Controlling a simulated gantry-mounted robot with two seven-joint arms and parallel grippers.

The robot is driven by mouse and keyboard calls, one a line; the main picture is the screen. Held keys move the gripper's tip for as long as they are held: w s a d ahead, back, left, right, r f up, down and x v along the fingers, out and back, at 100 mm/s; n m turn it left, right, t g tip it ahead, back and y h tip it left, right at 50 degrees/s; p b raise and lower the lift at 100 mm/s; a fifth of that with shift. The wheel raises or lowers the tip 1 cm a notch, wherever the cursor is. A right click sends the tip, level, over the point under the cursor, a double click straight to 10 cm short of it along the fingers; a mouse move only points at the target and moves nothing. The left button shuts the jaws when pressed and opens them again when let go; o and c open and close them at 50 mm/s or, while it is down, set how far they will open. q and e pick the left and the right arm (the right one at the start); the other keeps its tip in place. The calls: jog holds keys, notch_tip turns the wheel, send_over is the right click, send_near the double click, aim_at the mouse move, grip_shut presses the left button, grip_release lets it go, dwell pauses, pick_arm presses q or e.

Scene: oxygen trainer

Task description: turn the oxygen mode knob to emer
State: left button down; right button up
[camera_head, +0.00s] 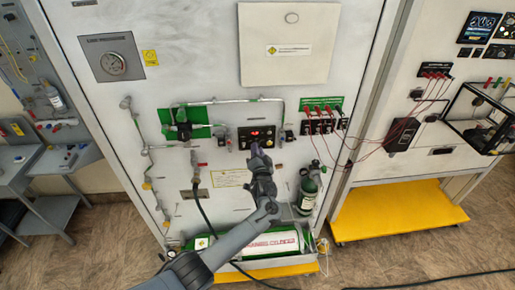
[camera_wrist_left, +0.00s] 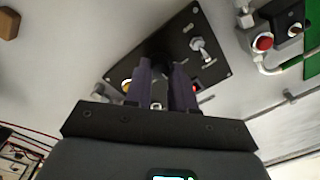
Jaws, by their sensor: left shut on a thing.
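The oxygen control panel (camera_head: 243,139) is a small black plate with red lit displays, on the upright white trainer board. It fills the upper middle of the left wrist view (camera_wrist_left: 213,71), tilted, with a silver toggle switch (camera_wrist_left: 201,47) on it. My left gripper (camera_head: 256,149) reaches up to the panel's lower right part. In the left wrist view its two dark fingers (camera_wrist_left: 162,72) are closed around a dark knob (camera_wrist_left: 158,58) on the panel. The fingers hide most of the knob, and its pointer and labels cannot be read. My right gripper is not in view.
A red-capped fitting (camera_wrist_left: 263,42) is near the panel.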

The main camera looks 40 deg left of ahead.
pick_arm(q)
jog(key=shift+m+t+p, duration=0.3)
jog(key=shift+m+p, duration=2.15)
jog(key=shift+m, duration=4.05)
jog(key=c, duration=0.9)
grip_release()
jog(key=shift+c, duration=0.2)
